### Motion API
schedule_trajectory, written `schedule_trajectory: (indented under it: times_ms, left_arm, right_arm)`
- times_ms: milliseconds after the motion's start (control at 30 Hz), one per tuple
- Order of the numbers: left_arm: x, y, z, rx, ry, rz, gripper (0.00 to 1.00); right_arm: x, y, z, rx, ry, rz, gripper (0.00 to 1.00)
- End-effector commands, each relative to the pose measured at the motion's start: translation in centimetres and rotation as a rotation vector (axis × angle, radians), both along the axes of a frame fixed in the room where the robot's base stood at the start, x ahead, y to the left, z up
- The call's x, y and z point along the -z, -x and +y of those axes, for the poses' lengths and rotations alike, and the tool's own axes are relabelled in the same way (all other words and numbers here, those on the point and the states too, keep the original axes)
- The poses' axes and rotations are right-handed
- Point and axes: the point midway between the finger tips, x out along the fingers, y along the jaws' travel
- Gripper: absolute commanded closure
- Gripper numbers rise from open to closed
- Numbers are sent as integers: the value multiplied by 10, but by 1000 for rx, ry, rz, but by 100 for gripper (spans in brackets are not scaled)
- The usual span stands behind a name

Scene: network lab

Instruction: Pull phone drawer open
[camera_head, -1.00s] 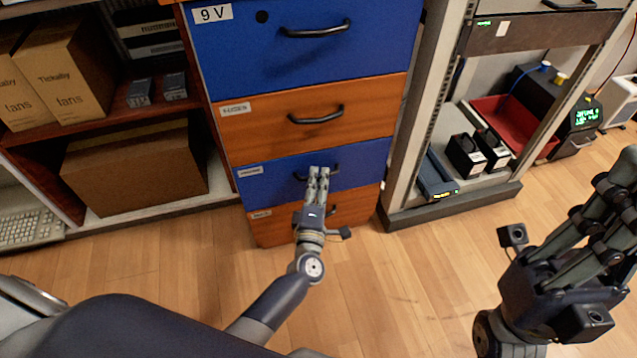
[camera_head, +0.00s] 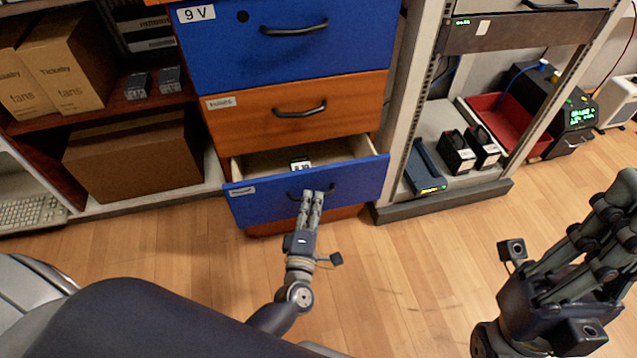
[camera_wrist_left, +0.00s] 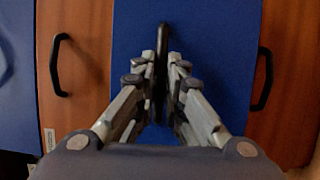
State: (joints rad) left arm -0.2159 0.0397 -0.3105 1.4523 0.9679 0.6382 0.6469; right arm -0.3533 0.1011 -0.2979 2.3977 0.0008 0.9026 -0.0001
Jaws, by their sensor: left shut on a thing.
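The phone drawer (camera_head: 350,186) is the third front down, blue with a small white label whose text is too small to read. It stands part way out, and its pale inside shows. A small dark item with a white-green label (camera_head: 300,164) lies inside. My left gripper (camera_head: 313,194) is shut on the black handle (camera_head: 327,187) of this drawer; in the left wrist view the handle (camera_wrist_left: 161,60) runs between the two fingers (camera_wrist_left: 163,75). My right gripper (camera_head: 590,225) is at the right, away from the drawers; its fingertips are close to the frame edge and hold nothing that I can see.
Above are a shut orange drawer (camera_head: 250,115) and a shut blue drawer (camera_head: 220,48) marked 9 V. An orange front below is mostly hidden. A metal rack (camera_head: 400,130) stands close at the right, shelves with boxes (camera_head: 135,165) at the left. The wooden floor (camera_head: 400,270) in front is clear.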

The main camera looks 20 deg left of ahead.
Motion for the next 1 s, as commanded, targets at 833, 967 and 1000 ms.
schedule_trajectory:
  times_ms: [833,967,1000]
  left_arm:
    - [1,142,-96,2,3,1,100]
    - [0,146,-98,1,3,-1,100]
    - [0,147,-99,1,3,-1,100]
  right_arm:
    - [-19,0,1,-2,-1,-1,100]
    - [-20,1,0,-2,-2,-4,100]
    - [-20,1,0,-2,-1,-4,100]
